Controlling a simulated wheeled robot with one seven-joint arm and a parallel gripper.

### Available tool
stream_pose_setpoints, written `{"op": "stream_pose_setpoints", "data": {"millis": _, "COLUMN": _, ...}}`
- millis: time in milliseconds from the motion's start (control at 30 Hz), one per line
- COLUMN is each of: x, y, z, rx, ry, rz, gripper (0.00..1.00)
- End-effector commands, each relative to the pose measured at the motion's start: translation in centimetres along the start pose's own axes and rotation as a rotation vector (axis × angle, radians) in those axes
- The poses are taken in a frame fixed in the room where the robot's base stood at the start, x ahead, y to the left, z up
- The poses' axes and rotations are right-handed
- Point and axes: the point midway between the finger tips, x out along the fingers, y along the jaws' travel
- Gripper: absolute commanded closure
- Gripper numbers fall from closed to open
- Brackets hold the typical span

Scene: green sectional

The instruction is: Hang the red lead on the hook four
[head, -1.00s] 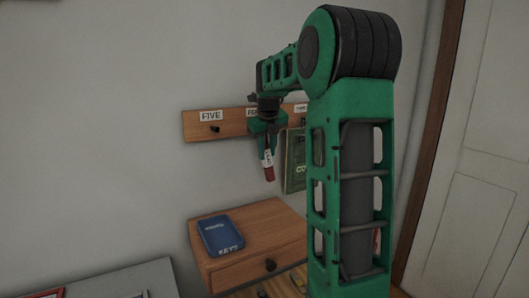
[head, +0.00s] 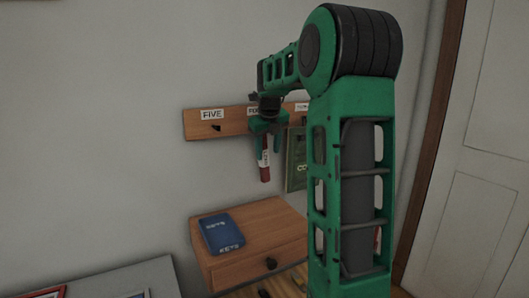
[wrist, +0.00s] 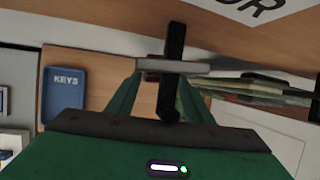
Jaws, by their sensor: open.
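The red lead (head: 265,172), with a white lettered part above its red end, hangs nearly vertical below the wooden hook rail (head: 232,123), under the label partly reading FOUR. My gripper (head: 266,146) is at that label, its green fingers spread on either side of the lead's upper part. In the wrist view the black hook four (wrist: 174,45) sticks out between my open fingers, below the letters "OR". A pale grey bar (wrist: 195,66) crosses at the hook; I cannot tell whether it is the lead's top. The lead's contact with the hook is hidden in the head view.
Hook five (head: 216,128) is bare to the left. A green lettered item (head: 296,165) hangs close to the right, partly behind my arm. The wall to the left is clear.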

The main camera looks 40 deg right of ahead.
Motion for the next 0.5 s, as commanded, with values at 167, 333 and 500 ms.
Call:
{"op": "stream_pose_setpoints", "data": {"millis": 167, "x": -0.3, "y": 0.1, "z": 0.1, "rx": -0.002, "ry": -0.001, "rz": 0.001, "gripper": 0.53}}
{"op": "stream_pose_setpoints", "data": {"millis": 333, "x": -2.6, "y": 0.0, "z": 0.1, "rx": -0.001, "ry": -0.003, "rz": -0.001, "gripper": 0.53}}
{"op": "stream_pose_setpoints", "data": {"millis": 500, "x": -5.9, "y": 0.1, "z": 0.1, "rx": -0.001, "ry": -0.003, "rz": -0.001, "gripper": 0.53}}
